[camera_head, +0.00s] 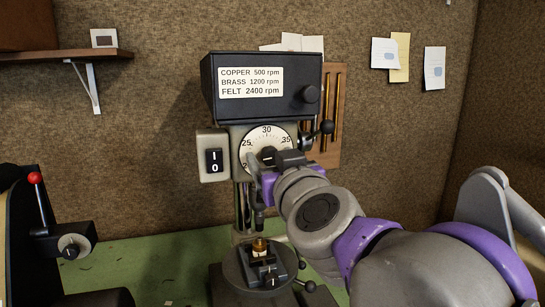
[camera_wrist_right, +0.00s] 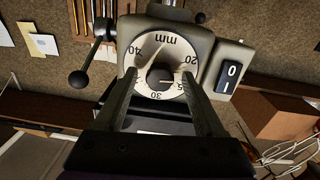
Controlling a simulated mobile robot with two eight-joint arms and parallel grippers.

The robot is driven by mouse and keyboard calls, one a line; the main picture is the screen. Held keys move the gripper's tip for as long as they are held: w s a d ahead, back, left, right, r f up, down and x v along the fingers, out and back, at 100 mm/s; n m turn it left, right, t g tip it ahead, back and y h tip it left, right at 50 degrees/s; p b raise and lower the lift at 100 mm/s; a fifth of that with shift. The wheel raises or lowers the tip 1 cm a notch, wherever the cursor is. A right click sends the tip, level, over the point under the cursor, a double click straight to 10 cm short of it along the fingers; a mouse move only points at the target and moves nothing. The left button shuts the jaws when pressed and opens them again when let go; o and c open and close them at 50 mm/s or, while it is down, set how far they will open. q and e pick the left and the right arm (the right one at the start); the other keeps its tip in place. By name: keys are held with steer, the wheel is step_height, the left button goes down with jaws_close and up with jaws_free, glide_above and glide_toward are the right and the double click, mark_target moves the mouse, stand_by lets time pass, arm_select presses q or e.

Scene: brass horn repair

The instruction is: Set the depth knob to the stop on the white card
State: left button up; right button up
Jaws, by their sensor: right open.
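The depth knob (camera_head: 267,154) is dark and sits at the middle of a white round dial (camera_head: 250,144) on the drill press front. In the right wrist view, the knob (camera_wrist_right: 158,77) lies between and beyond my fingertips, and the dial (camera_wrist_right: 160,50) appears turned over with "mm" at top. A pale mark on the knob points to the right there, roughly toward 25. My right gripper (camera_head: 269,168) is open at the dial, with one finger on each side of the knob; contact cannot be told. White cards (camera_head: 384,53) (camera_head: 434,68) hang on the wall, their writing unreadable. My left gripper is not in view.
A switch box (camera_head: 213,155) stands left of the dial. A lever ball (camera_head: 327,127) sits close at right. Below is a vice (camera_head: 285,268) with a brass piece (camera_head: 259,245).

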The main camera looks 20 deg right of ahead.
jaws_close()
steer(key=shift+m, duration=0.4)
steer(key=m, duration=0.2)
steer(key=shift+r+m, duration=0.1)
steer(key=shift+m, duration=0.3)
steer(key=m+p, duration=0.1)
steer(key=m, duration=0.2)
steer(key=shift+m, duration=0.3)
steer(key=m+p, duration=0.1)
steer(key=m, duration=0.2)
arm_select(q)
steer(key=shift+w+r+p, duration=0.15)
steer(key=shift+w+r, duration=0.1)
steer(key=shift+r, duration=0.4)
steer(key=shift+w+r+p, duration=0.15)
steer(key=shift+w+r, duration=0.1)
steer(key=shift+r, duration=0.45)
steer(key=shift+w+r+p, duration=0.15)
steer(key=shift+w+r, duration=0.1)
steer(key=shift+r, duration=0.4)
arm_select(e)
steer(key=shift+d+m, duration=0.1)
steer(key=shift+m, duration=1.7)
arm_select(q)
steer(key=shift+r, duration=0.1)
arm_select(e)
steer(key=shift+m, duration=0.3)
